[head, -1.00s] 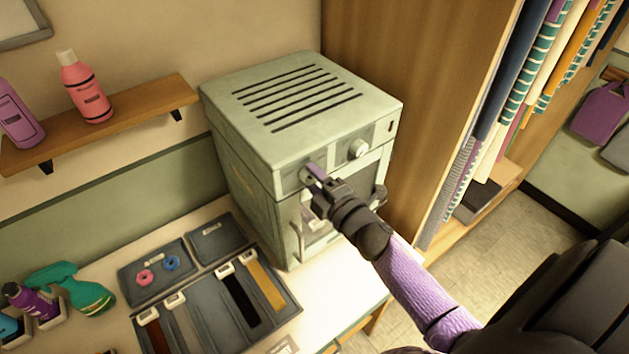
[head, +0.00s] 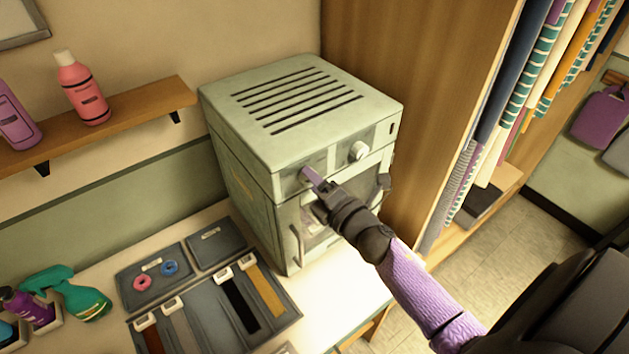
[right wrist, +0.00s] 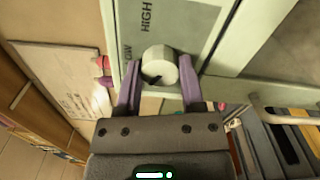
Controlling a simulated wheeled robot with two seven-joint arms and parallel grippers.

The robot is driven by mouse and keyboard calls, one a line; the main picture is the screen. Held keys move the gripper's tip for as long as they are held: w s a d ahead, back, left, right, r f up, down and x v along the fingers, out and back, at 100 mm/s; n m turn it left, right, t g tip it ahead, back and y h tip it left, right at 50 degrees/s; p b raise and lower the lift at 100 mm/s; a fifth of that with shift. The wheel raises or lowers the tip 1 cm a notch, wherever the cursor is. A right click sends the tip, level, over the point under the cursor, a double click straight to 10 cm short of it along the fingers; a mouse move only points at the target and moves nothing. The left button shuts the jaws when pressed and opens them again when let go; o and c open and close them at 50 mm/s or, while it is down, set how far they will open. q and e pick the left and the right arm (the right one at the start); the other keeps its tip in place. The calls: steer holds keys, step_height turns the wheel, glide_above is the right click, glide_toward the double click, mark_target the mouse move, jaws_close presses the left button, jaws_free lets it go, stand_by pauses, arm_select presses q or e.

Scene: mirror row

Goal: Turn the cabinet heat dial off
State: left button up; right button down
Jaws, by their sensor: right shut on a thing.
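The pale cabinet (head: 240,190) stands on the counter, with two dials on its upper front panel. My right gripper (head: 314,180) is at the left dial, which its fingers mostly hide in the head view. In the right wrist view the round heat dial (right wrist: 160,63) sits between the two purple fingers of my right gripper (right wrist: 159,80), which is shut on it. A dark mark shows at the dial's lower part. Printing reading HIGH and a partly hidden "OW" shows beside it. The other dial (head: 358,151) is free. My left gripper is not in view.
A door handle (head: 298,245) stands out below the panel. A grey tray (head: 205,338) with several straps lies left of the cabinet, near a green spray bottle (head: 75,296). A wooden shelf unit (head: 420,80) rises close on the right.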

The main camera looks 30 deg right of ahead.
steer(key=shift+c, duration=1)
jaws_free()
steer(key=s+b, duration=0.1)
steer(key=s, duration=0.9)
steer(key=shift+d+b, duration=0.3)
steer(key=shift+d, duration=0.1)
